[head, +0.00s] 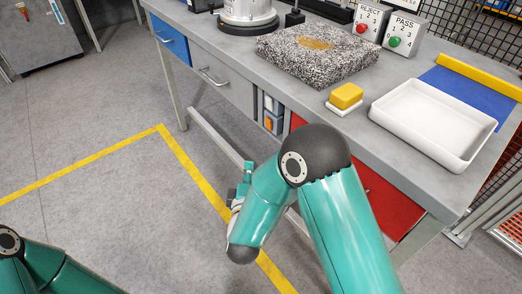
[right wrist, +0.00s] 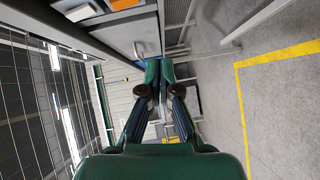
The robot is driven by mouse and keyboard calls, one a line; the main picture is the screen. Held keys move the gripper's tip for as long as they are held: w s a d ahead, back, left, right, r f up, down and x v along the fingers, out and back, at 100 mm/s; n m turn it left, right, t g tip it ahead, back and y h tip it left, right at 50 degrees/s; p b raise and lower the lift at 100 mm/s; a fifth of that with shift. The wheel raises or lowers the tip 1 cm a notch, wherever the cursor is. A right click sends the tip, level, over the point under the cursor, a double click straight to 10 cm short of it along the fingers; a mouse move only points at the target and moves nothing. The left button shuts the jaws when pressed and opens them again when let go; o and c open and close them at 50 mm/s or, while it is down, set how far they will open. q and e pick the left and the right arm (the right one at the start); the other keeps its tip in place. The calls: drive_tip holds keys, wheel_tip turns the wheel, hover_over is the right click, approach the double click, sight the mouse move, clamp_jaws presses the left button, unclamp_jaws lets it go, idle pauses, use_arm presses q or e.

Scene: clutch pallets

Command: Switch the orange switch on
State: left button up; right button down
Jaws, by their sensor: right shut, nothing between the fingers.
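The orange switch (head: 268,124) is a small orange part on a grey box under the workbench, beside the grey drawer, in the head view. Its on or off state is too small to tell. My right gripper (head: 248,168) is below and left of it in the head view, apart from it and partly hidden by my forearm. In the right wrist view the right gripper (right wrist: 160,68) has its fingers together with nothing between them. An orange patch (right wrist: 118,3) shows at the top edge of that view. Only part of my left arm shows at bottom left; its gripper is out of view.
The grey workbench (head: 222,50) has a blue drawer (head: 172,41) and a red drawer (head: 385,200) below. On it are a speckled stone block (head: 300,62), a yellow block (head: 346,96), a white tray (head: 420,120) and two button boxes. Floor at left is open.

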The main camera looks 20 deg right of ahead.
use_arm(q)
wheel_tip(320, 180, down, 3)
drive_tip(key=shift+r+b, duration=0.2)
drive_tip(key=shift+b, duration=0.4)
use_arm(e)
drive_tip(key=r, duration=0.1)
drive_tip(key=n+t+h, duration=0.1)
drive_tip(key=s+r+h, duration=0.1)
drive_tip(key=shift+a+r+n, duration=0.25)
drive_tip(key=shift+r+n, duration=0.05)
drive_tip(key=shift+r, duration=0.05)
drive_tip(key=shift+w+d, duration=0.1)
drive_tip(key=shift+w, duration=0.05)
approach(265, 120)
drive_tip(key=w+a, duration=0.1)
drive_tip(key=w, duration=0.3)
drive_tip(key=shift+w+d+r+b, duration=0.1)
drive_tip(key=shift+w+d+b, duration=0.2)
drive_tip(key=shift+d, duration=0.55)
drive_tip(key=shift+w+d+r+b, duration=0.1)
drive_tip(key=shift+w+d, duration=0.3)
drive_tip(key=shift+d, duration=0.5)
use_arm(q)
drive_tip(key=shift+f, duration=0.4)
